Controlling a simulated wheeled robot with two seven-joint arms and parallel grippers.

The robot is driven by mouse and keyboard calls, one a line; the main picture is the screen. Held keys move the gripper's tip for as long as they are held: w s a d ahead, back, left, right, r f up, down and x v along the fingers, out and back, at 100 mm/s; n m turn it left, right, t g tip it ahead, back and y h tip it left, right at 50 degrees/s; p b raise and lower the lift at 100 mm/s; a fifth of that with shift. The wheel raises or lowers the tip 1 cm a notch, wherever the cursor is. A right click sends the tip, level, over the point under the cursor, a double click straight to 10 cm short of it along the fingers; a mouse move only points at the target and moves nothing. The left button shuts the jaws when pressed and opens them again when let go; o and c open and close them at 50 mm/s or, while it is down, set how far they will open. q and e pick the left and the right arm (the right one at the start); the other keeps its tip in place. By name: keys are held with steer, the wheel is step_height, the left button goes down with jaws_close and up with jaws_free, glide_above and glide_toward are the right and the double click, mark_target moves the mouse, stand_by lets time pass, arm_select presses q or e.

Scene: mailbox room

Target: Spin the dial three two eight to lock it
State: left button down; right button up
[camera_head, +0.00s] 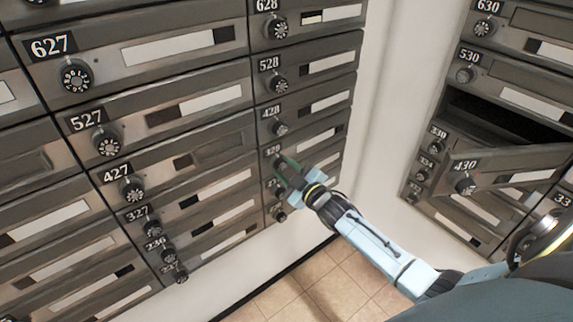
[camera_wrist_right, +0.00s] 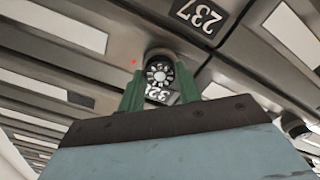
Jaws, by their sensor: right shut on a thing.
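The dial of box 328 sits on a grey mailbox door in the right column of the left cabinet. In the right wrist view the round black dial (camera_wrist_right: 160,72) with pale marks stands between the two green fingers. My right gripper (camera_head: 284,168) reaches in from the right and is shut on this dial, one finger on each side. In the head view the gripper covers most of the dial. A number plate (camera_wrist_right: 161,95) shows partly between the fingers, upside down. My left gripper is not in view.
Box 428's dial (camera_head: 280,128) is just above my right gripper, and smaller dials sit close below. On the right cabinet, the door of box 430 (camera_head: 515,172) hangs open. A white wall (camera_head: 392,95) and tiled floor (camera_head: 300,285) lie between.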

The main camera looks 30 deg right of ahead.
steer(key=shift+m+p, duration=0.5)
steer(key=shift+m, duration=0.7)
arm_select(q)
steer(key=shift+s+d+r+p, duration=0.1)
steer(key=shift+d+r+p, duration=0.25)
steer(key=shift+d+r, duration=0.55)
arm_select(e)
steer(key=shift+m, duration=1)
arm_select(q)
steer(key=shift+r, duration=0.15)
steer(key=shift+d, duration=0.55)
arm_select(e)
steer(key=o, duration=1)
steer(key=shift+s, duration=0.65)
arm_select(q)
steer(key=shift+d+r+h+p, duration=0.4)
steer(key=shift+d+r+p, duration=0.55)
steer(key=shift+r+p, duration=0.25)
arm_select(e)
steer(key=s+d, duration=0.1)
steer(key=s, duration=1.1)
